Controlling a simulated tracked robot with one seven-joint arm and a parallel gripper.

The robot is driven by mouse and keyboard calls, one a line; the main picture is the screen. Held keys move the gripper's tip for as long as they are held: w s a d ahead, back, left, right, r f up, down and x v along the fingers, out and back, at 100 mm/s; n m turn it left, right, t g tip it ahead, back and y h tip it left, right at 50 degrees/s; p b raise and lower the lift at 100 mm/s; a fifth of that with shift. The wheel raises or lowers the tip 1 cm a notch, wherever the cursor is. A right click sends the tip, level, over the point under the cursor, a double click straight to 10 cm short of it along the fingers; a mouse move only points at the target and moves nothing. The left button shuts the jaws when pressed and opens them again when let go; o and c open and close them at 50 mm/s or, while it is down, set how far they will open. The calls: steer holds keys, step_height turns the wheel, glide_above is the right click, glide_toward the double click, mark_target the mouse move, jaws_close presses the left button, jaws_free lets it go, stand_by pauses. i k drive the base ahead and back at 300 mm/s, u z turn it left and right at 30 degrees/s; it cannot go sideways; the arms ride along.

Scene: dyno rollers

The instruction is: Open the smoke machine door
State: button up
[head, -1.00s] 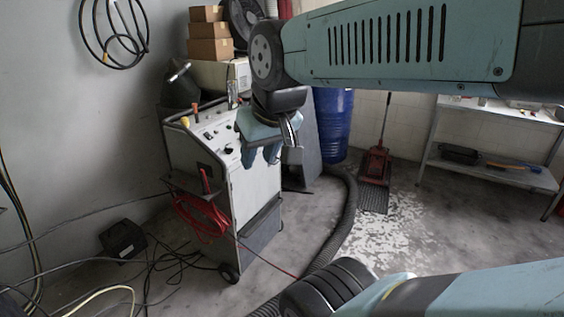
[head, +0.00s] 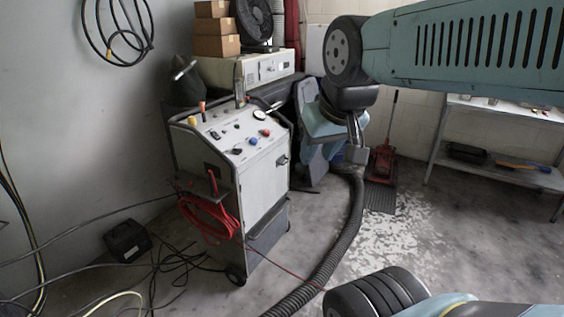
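The smoke machine (head: 225,180), most likely the white wheeled cart with a sloped control panel, stands left of centre in the head view. Its door (head: 262,187), the pale front panel facing right, looks closed. A small dark latch (head: 282,160) sits near the door's upper right edge.
A ribbed black hose (head: 345,235) runs along the floor right of the machine. Red cable (head: 208,215) hangs on its left side, and black cables (head: 172,262) lie on the floor. A red jack (head: 382,163) and a metal shelf (head: 490,172) stand behind.

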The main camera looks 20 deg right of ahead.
mark_target(262, 184)
steer(key=z, duration=0.05)
steer(key=i, duration=1)
steer(key=u, duration=0.1)
